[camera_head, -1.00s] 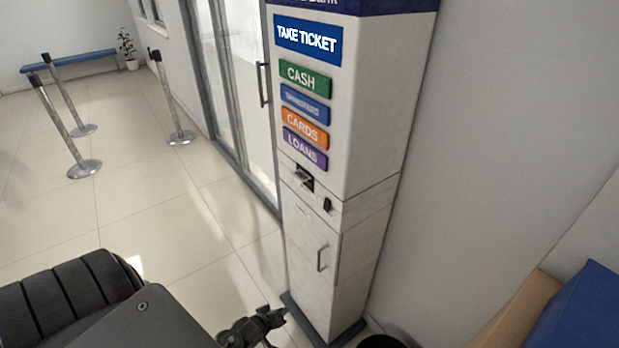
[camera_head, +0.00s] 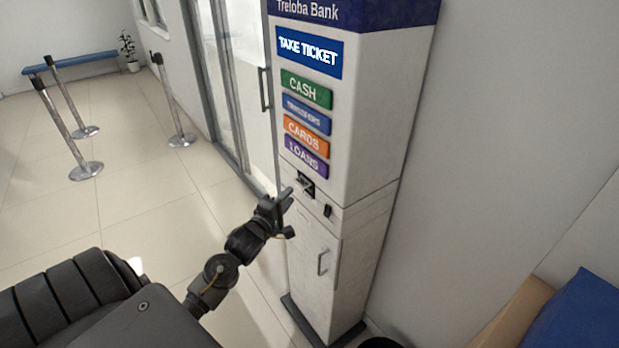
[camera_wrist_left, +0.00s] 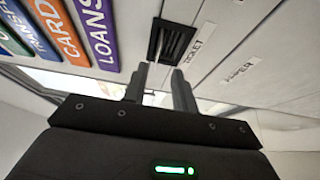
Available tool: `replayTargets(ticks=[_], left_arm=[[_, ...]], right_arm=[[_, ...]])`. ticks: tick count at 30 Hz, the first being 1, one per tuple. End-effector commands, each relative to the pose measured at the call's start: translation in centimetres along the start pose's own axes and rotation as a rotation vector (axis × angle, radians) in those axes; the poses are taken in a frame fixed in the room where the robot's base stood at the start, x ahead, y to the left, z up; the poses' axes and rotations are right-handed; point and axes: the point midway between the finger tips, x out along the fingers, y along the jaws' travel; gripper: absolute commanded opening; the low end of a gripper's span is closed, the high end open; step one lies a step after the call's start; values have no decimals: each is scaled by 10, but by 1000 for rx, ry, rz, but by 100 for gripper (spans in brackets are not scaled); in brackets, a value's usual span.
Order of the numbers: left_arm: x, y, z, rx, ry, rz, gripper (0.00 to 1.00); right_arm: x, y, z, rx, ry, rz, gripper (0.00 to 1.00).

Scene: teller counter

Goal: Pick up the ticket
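The ticket machine (camera_head: 345,130) is a tall white kiosk with a blue "TAKE TICKET" sign. Its ticket slot (camera_head: 305,185) is a small dark opening below the coloured buttons. In the left wrist view the slot (camera_wrist_left: 170,42) is a black-framed recess beside a label reading "TICKET". I cannot clearly make out a ticket in it. My left gripper (camera_head: 289,212) is just in front of and slightly below the slot. In the left wrist view its two fingers (camera_wrist_left: 161,78) are apart, pointing towards the slot, with nothing clearly held. My right gripper is not in view.
Green, blue, orange and purple buttons (camera_head: 305,127) sit above the slot. A second, smaller dark opening (camera_head: 327,211) and a door handle (camera_head: 322,263) are below. A glass door (camera_head: 228,90) stands left. Metal posts (camera_head: 70,130) stand on open floor. A blue object (camera_head: 580,315) is lower right.

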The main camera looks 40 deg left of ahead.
Motion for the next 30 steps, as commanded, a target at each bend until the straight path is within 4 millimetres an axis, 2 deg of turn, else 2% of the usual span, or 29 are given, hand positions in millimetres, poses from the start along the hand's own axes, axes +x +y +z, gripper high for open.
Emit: replayTargets(ticks=[3,10,16,21,29,30], left_arm=[[11,1,0,1,0,0,27],[18,2,0,1,0,0,27],[48,9,3,1,-1,-1,27],[64,5,3,0,0,0,27],[66,3,3,1,-1,-1,27],[66,3,3,1,-1,-1,22]], right_arm=[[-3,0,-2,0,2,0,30],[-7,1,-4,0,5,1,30],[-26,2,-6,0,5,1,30],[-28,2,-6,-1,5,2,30],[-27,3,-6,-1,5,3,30],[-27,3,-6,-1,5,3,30]])
